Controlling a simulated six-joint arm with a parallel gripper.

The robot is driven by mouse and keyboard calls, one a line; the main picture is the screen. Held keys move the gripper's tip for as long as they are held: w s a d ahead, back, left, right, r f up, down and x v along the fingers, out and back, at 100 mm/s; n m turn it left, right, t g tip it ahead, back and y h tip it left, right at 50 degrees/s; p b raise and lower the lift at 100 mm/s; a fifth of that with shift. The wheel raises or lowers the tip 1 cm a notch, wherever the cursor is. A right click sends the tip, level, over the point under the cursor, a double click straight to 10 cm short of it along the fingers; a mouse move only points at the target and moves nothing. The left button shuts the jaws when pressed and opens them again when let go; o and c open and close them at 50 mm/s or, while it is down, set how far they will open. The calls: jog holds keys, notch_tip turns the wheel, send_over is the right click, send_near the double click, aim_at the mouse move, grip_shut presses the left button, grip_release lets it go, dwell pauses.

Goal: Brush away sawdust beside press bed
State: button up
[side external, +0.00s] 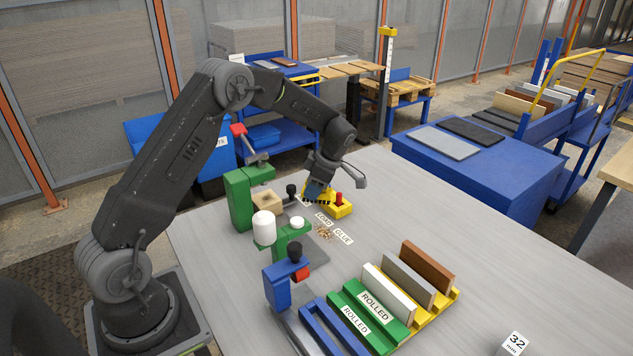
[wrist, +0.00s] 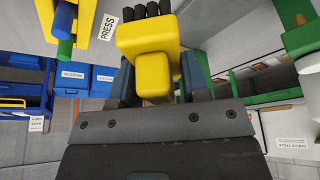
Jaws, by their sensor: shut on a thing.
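My gripper (side external: 317,188) is shut on a yellow brush (wrist: 150,45) with dark bristles, which fills the middle of the wrist view between the two fingers (wrist: 157,78). In the side view it hangs tilted above the grey table, close to a yellow fixture (side external: 341,209) with a red knob. A small patch of tan sawdust (side external: 324,232) lies on the table by the LOAD and GLUE labels, a little nearer the camera than the gripper. The green press (side external: 239,200) stands left of the gripper, with a wooden block (side external: 267,201) beside it. Bristle contact is unclear.
A white bottle (side external: 264,228), a green stand (side external: 293,239) and a blue stand (side external: 277,287) crowd the table left of the sawdust. Racks with boards (side external: 408,279) stand at the front. The table's right side (side external: 440,220) is mostly clear.

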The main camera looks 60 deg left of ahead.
jog(key=shift+f, duration=0.3)
send_over(317, 224)
jog(key=a, duration=0.1)
jog(key=shift+s+f, duration=0.1)
jog(key=shift+f, duration=3.15)
jog(key=shift+d+f, duration=0.5)
jog(key=shift+f, duration=0.15)
jog(key=shift+c, duration=0.7)
jog(key=shift+d, duration=3.95)
jog(key=shift+a+r, duration=0.1)
jog(key=shift+a, duration=4.5)
jog(key=shift+d+r, duration=0.1)
jog(key=shift+r, duration=3.95)
